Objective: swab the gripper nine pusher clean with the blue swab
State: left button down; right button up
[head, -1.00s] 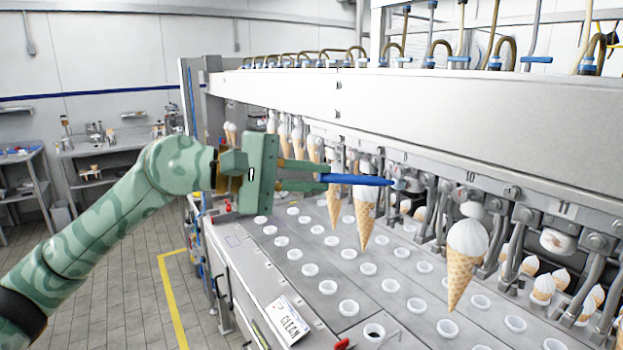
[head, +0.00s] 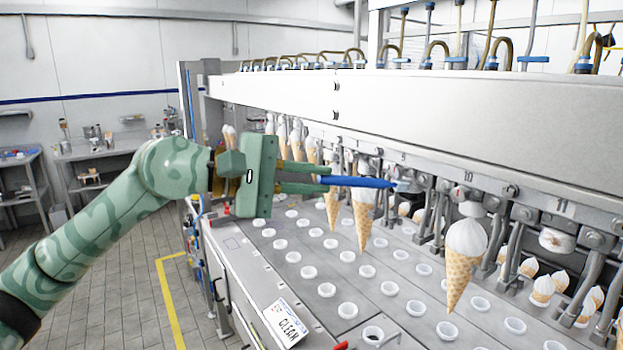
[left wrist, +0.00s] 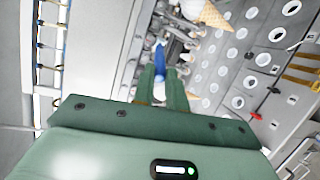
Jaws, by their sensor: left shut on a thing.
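My left gripper (head: 330,178) is shut on the blue swab (head: 358,182), which points right toward the row of cone grippers. The swab also shows between the two green fingers in the left wrist view (left wrist: 160,56). Its far end is close to the mechanism under the number 9 label (head: 403,155). I cannot tell whether it touches the gripper nine pusher, which I cannot make out clearly. A filled cone (head: 363,218) hangs just below and behind the swab. My right gripper is not in view.
Gripper ten holds a filled cone (head: 464,262). Gripper eleven (head: 557,241) has no hanging cone and shows a whitish, stained face. A long steel beam (head: 400,105) runs above. Below is a deck of white-rimmed holes (head: 348,310), with a CLEAN card (head: 286,323) at the near edge.

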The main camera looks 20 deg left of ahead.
pick_arm(q)
jog(key=s+a+b, duration=0.1)
jog(key=s, duration=0.1)
jog(key=s+a+b, duration=0.2)
jog(key=shift+s+a, duration=0.25)
jog(key=shift+s, duration=0.05)
jog(key=s+a+b, duration=0.2)
jog(key=b, duration=0.1)
jog(key=shift+s, duration=0.15)
jog(key=shift+d, duration=0.1)
dwell(0.3)
